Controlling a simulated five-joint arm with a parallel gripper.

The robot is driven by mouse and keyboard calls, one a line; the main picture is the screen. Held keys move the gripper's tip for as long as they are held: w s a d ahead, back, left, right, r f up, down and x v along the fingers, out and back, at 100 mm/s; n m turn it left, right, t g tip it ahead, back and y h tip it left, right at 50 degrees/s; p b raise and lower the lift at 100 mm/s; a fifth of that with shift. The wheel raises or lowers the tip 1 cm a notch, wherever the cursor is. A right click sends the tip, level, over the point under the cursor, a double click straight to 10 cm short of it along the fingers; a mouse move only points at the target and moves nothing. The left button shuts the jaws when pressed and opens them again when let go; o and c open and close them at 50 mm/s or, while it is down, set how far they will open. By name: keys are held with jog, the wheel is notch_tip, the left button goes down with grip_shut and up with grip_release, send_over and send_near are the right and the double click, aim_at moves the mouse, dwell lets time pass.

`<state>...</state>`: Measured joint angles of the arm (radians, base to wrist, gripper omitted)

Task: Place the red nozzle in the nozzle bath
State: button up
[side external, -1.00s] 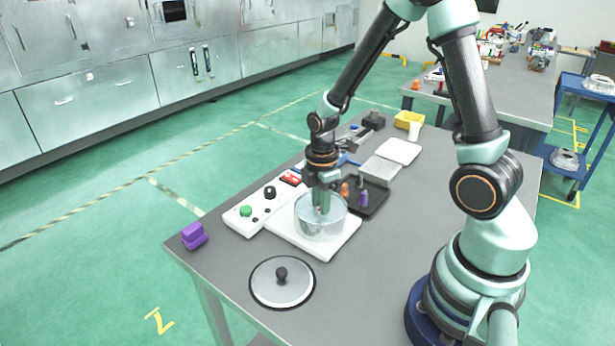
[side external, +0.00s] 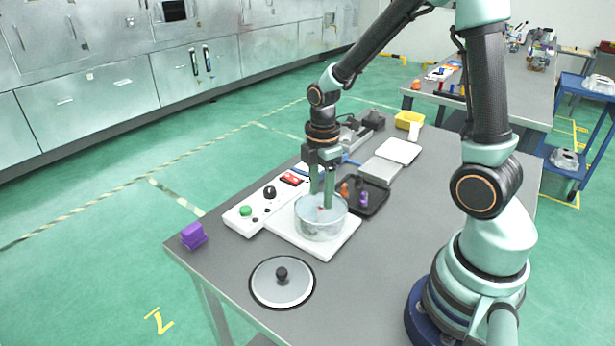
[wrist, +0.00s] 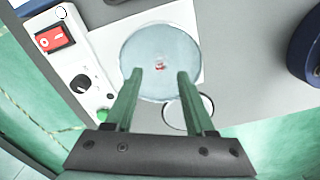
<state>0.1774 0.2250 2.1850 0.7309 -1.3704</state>
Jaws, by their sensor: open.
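The nozzle bath (side external: 322,229) is a clear round glass bowl on a white plate, and it also shows in the wrist view (wrist: 140,65). The red nozzle (wrist: 160,66) lies inside the bowl, near its middle; in the side view only a small reddish spot (side external: 319,209) shows through the glass. My gripper (side external: 322,200) is open, with its fingers pointing down at the bowl's mouth. In the wrist view its two fingers (wrist: 172,72) stand apart with the nozzle visible between and beyond them, not held.
A round lid (side external: 281,284) with a black knob lies on the table in front of the bowl. A white control box (side external: 254,213) with a green button is left of it. A dark tray (side external: 376,200) with orange and purple nozzles sits behind right. A purple block (side external: 194,236) is at the left corner.

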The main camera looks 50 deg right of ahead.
notch_tip(320, 180, up, 7)
notch_tip(320, 180, up, 6)
jog(key=f+m+t, duration=0.1)
jog(key=m+t, duration=0.2)
jog(key=m, duration=0.3)
send_over(320, 208)
jog(key=s+a, duration=0.2)
jog(key=a, duration=0.1)
jog(key=s+a+r+m+t, duration=0.1)
jog(key=m, duration=0.1)
jog(key=s+a+r+m, duration=0.1)
jog(key=r+m, duration=0.1)
jog(key=m, duration=0.1)
jog(key=s+a+r+m+t, duration=0.1)
jog(key=m, duration=0.1)
jog(key=shift+r+m+t, duration=0.15)
jog(key=shift+m+t, duration=0.15)
